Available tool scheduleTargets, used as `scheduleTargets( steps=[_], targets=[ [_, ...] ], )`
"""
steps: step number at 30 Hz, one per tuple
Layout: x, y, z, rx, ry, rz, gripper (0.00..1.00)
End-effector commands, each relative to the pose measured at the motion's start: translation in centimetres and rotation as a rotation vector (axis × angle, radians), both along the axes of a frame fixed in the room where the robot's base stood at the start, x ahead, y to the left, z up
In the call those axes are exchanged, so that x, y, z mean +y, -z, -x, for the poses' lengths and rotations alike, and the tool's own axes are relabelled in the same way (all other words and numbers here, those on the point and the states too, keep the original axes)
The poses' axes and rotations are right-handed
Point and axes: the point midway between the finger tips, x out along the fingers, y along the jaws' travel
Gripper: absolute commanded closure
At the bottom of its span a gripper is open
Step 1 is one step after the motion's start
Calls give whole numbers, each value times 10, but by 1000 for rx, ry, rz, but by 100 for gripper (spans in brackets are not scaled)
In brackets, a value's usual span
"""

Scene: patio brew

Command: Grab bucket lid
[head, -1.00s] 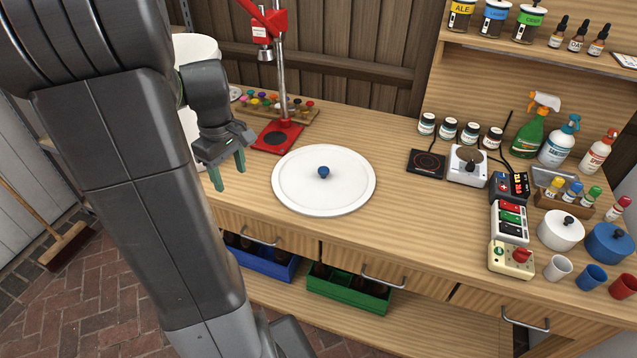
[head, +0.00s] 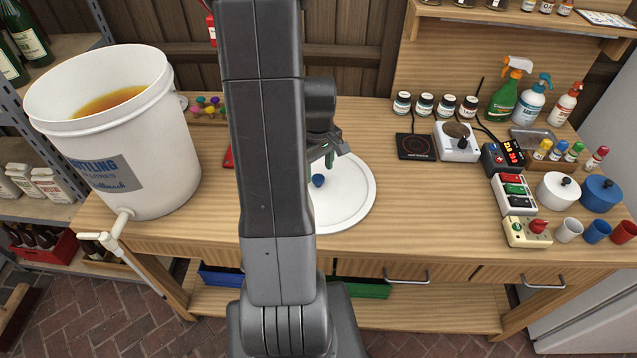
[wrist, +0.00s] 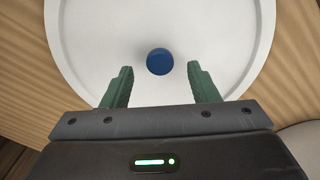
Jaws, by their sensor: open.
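The bucket lid (head: 349,194) is a large round white disc with a raised rim, lying flat on the wooden bench. Its small round blue knob (head: 318,181) stands at its middle. My gripper (head: 329,160) is above the lid, close to the knob; my arm hides the lid's left part in the head view. In the wrist view my gripper (wrist: 158,85) is open, with its green fingers apart and empty. The blue knob (wrist: 160,61) lies between the lines of the fingers, just beyond their tips. The white lid (wrist: 100,30) fills most of that view.
A white bucket (head: 130,150) of amber liquid, open on top, stands at the bench's left end with a spigot in front. Right of the lid are a black hotplate (head: 416,147), a white scale (head: 457,142), spray bottles, pots and cups. The bench (head: 420,230) is clear just right of the lid.

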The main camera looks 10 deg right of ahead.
Motion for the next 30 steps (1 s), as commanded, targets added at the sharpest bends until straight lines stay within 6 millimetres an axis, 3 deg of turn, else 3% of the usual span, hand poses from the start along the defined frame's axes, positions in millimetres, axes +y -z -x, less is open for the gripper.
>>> scheduleTargets(
  steps=[6,15,16,24,30],
  targets=[
    [-1,23,0,3,0,-1,46],
    [-1,27,0,0,0,0,46],
    [-1,27,0,0,0,0,48],
    [-1,27,-1,0,0,0,96],
    [-1,26,-1,0,0,1,97]
  ],
)
